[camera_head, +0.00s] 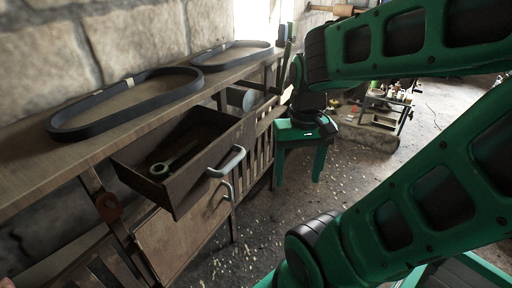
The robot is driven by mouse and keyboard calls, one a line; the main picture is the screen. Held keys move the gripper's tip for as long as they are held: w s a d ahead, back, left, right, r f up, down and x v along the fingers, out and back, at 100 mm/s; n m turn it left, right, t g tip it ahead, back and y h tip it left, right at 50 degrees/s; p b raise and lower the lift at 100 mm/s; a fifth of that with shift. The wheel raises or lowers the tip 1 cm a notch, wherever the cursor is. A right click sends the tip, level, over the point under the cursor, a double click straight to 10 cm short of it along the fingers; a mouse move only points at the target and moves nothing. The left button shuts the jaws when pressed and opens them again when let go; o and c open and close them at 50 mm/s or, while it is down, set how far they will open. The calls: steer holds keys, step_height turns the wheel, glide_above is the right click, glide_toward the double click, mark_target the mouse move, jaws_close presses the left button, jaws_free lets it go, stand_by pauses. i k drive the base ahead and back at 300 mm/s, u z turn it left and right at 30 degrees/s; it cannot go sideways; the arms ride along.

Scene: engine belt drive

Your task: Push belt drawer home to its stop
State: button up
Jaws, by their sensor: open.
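The belt drawer (185,199) is dark wood and stands pulled out from the workbench, in the left half of the head view. A grey curved handle (229,162) is on its front. The drawer's rear end is hidden under the bench top.
Two dark belts, a nearer one (72,130) and a farther one (232,66), lie on the bench top (45,176). A cabinet door (178,240) is below the drawer. Open floor (262,240) lies to the right, and a cluttered rack (385,112) stands farther back.

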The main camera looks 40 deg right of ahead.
mark_target(194, 175)
steer(key=z, duration=0.55)
steer(key=k, duration=1.45)
steer(key=u, duration=0.55)
steer(key=i, duration=1)
